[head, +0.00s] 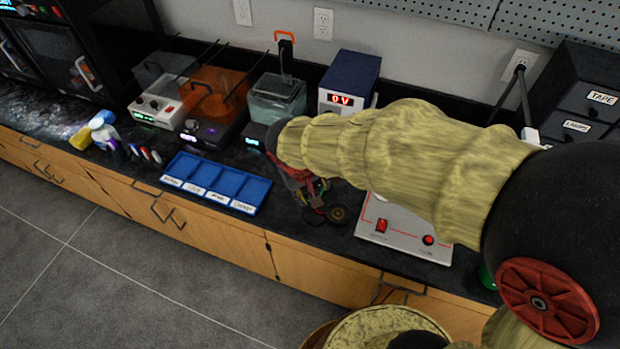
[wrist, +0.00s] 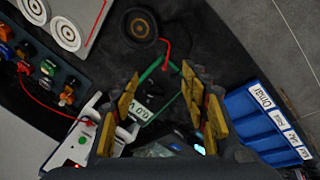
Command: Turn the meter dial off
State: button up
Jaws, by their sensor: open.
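The meter (wrist: 171,75) shows in the wrist view, a dark device with a green edge and a small lit display reading zeros. Its dark dial (wrist: 154,89) appears to be on its face, between my fingers, but its setting is too small and dark to read. My gripper (wrist: 160,80) is open, with yellow-padded fingers apart on either side of the meter and nothing held. I cannot tell whether the fingers touch it. In the head view my gripper (head: 308,192) points down at the counter, and my arm hides most of the meter.
A round black disc (wrist: 142,24) with a red lead lies beside the meter. A blue labelled tray (head: 215,180) stands to the left in the head view. A white panel with red switches (head: 400,230) is to the right. A blue power supply (head: 348,80) stands behind.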

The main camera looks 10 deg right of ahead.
jog(key=w+a+r+m+t, duration=0.1)
jog(key=w+r+m+t, duration=0.15)
jog(key=w, duration=0.35)
jog(key=shift+m+g, duration=0.25)
jog(key=shift+g, duration=0.2)
jog(key=shift+s+b+x, duration=0.1)
jog(key=shift+b+x, duration=0.65)
jog(key=shift+x, duration=1.4)
jog(key=shift+s+b+x, duration=0.15)
jog(key=shift+b+x, duration=0.55)
jog(key=shift+x, duration=1.45)
jog(key=shift+c, duration=0.7)
jog(key=c, duration=1)
